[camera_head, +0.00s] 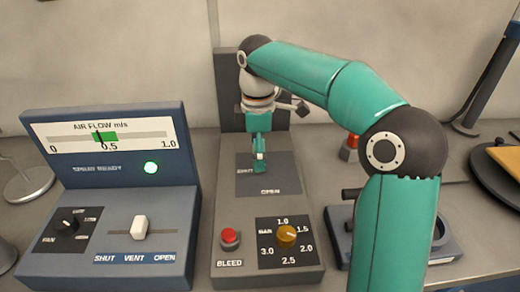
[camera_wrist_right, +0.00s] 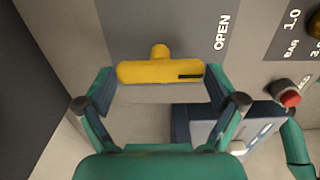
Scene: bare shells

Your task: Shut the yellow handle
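The yellow handle (camera_wrist_right: 160,71) is a T-shaped bar with a short stub, in the upper middle of the right wrist view. It is near the grey plate (camera_head: 283,178) marked SHUT and OPEN. My right gripper (camera_wrist_right: 160,74) is spread wide, with one finger beside each end of the bar. I cannot tell whether the fingertips touch it. In the head view my right gripper (camera_head: 259,158) points down over the plate and hides most of the handle. My left gripper does not show in the head view.
A red BLEED button (camera_head: 230,238) and an orange BAR knob (camera_head: 286,236) stand on the same panel, nearer to me. An AIR FLOW console (camera_head: 110,190) is on the left. A dark blue device (camera_head: 440,250) is behind my right arm. A teal body part (camera_wrist_right: 297,145) shows bottom right.

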